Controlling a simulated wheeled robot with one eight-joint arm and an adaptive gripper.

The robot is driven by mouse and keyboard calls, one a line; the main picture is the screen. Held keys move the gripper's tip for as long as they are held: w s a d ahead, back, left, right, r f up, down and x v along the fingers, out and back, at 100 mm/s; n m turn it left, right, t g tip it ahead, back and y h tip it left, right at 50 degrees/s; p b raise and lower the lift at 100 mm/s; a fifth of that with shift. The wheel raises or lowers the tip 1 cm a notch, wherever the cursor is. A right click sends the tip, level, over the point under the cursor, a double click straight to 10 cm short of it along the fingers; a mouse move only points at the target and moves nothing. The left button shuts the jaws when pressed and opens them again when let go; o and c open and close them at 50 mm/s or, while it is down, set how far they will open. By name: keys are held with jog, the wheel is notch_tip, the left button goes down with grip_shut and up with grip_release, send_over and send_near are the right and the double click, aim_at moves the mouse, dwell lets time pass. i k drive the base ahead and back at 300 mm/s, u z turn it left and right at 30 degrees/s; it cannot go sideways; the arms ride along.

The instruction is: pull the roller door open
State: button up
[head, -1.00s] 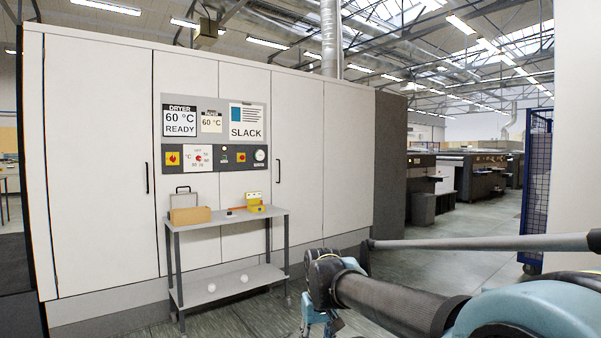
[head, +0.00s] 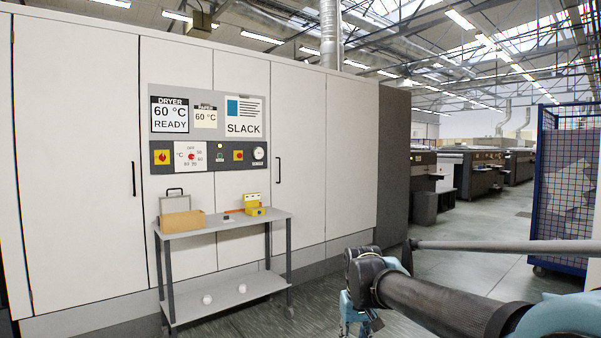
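No roller door can be made out for certain. The large pale grey dryer cabinet (head: 75,150) fills the left and middle, with tall flat door panels that look shut. A left dark bar handle (head: 133,179) and a right dark bar handle (head: 278,170) stand upright on its panels. My gripper (head: 358,326) points down at the bottom, right of the middle, in front of the cabinet and apart from both handles. Its fingertips are cut off by the lower edge, so its opening does not show.
A grey two-level trolley (head: 225,224) stands before the cabinet, carrying an open case (head: 180,219) and a yellow box (head: 254,207). Two white balls lie on its lower shelf. A blue mesh cage (head: 566,190) stands at right. Open floor (head: 470,230) lies between.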

aim_at(298, 95)
jog(key=z, duration=0.25)
jog(key=i, duration=2.85)
jog(key=u, duration=0.6)
jog(key=i, duration=0.65)
jog(key=u, duration=0.2)
